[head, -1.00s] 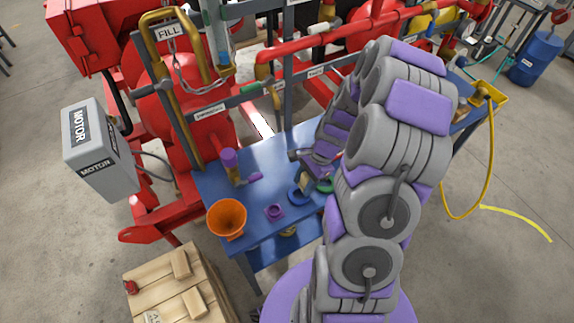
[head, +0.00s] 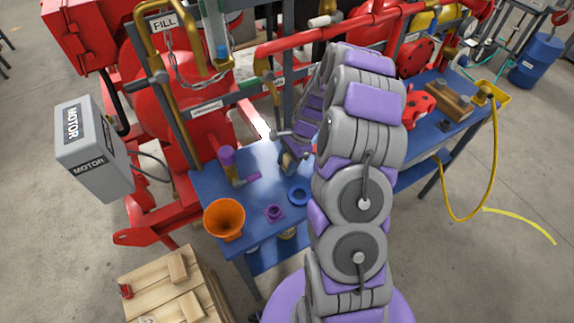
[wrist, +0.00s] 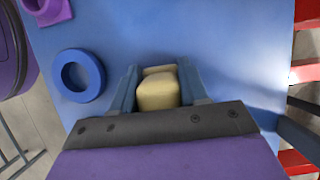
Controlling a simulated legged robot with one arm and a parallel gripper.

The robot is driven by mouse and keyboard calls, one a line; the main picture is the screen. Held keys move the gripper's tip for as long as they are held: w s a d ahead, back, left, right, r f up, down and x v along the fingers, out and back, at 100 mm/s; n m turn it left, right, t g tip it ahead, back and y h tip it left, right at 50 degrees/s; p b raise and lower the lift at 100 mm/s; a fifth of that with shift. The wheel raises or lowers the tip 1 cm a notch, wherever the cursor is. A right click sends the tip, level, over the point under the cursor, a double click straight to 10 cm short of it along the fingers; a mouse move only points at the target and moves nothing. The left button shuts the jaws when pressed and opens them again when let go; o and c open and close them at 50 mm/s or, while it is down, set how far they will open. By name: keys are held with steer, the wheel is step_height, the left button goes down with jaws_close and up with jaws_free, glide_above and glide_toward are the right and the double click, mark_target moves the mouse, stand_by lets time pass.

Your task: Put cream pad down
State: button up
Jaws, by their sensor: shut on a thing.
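The cream pad (wrist: 158,92) is a small pale yellow block seen in the wrist view. It sits between the two blue-grey fingers of my gripper (wrist: 160,82), which is shut on it. The blue workbench (wrist: 225,45) lies beneath. I cannot tell whether the pad touches the bench top. In the head view my gripper (head: 291,158) is low over the bench (head: 262,160), behind the blue ring; the pad is not clear there.
A blue ring (wrist: 79,76) lies left of the pad, with a purple flanged part (head: 274,212) beyond it. An orange funnel (head: 224,219) and a purple-topped fitting (head: 228,160) stand further left. Red skid pipework (head: 330,28) is behind. Bare bench shows ahead of the pad.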

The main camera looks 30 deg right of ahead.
steer(key=o, duration=1)
steer(key=shift+f, duration=0.1)
steer(key=shift+d+r, duration=0.1)
steer(key=shift+r, duration=0.25)
steer(key=a+p+v, duration=0.1)
steer(key=p+v, duration=0.3)
steer(key=v, duration=0.8)
steer(key=s+a+r+n+g+h, duration=0.1)
steer(key=s+a+r+n, duration=0.5)
steer(key=a+r, duration=0.35)
steer(key=s+a+r+n+h, duration=0.1)
steer(key=s+n, duration=0.3)
steer(key=s, duration=0.4)
steer(key=s+a+r+n+h, duration=0.1)
steer(key=s+a+r+n, duration=0.1)
steer(key=s, duration=0.7)
steer(key=s+a+r+n+h, duration=0.1)
steer(key=s+a+r+n, duration=0.1)
steer(key=s+a+n, duration=0.3)
steer(key=shift+s+r+n+g+h+b, duration=0.1)
steer(key=shift+s+n+g+h+b, duration=0.05)
steer(key=shift+s, duration=0.95)
steer(key=shift+s+r+n+g+h+b, duration=0.1)
steer(key=shift+s+n+g+h+b, duration=0.05)
steer(key=shift+s, duration=0.9)
